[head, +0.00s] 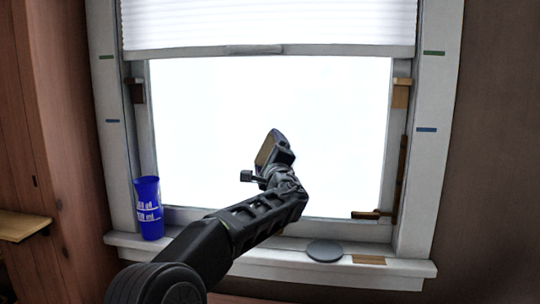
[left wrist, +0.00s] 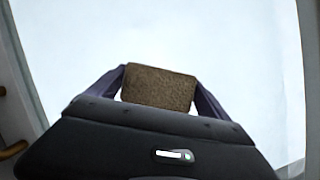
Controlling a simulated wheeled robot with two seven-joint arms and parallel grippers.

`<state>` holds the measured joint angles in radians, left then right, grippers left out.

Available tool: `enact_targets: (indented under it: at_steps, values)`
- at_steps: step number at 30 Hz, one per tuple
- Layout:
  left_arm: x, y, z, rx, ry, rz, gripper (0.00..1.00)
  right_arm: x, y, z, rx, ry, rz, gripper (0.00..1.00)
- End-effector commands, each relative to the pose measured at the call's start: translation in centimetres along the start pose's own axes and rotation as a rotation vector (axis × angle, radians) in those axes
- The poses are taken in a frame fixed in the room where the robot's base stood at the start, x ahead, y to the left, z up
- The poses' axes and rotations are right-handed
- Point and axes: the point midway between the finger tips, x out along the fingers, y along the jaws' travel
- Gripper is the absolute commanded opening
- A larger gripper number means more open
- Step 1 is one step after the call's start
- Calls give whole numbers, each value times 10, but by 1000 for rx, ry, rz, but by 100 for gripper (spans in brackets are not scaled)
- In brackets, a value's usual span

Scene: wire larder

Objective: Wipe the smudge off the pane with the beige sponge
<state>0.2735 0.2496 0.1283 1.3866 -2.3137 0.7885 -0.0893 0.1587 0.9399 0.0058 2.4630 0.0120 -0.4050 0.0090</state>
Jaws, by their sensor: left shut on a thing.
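The pane (head: 215,120) is the bright white window area in the head view, and it also fills the back of the left wrist view (left wrist: 225,45). No smudge can be made out on it. The beige sponge (left wrist: 160,88) shows brownish between the fingers in the left wrist view, and a sliver of it (head: 264,154) shows in the head view. My left gripper (head: 270,145) is shut on the sponge in front of the pane's lower middle. Whether the sponge touches the glass cannot be told. My right gripper is not in view.
A blue cup (head: 149,208) stands on the sill's left end. A grey disc (head: 324,251) and a flat brown piece (head: 369,260) lie on the sill (head: 405,268) to the right. A white blind (head: 265,22) covers the window's top. Brown latch parts sit along the frame.

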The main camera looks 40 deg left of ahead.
Motion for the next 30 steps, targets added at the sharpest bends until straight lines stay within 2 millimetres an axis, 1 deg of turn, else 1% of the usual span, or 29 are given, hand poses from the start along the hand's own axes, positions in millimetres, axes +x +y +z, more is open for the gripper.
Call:
enact_targets:
  at_steps: [8,15,21,30]
  values:
    - [1,2,3,0,-2,0,58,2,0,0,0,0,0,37]
    - [8,10,17,0,-5,0,58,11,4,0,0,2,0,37]
    - [13,14,25,2,-3,0,58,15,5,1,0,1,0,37]
    - [14,14,26,2,-4,1,58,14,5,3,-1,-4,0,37]
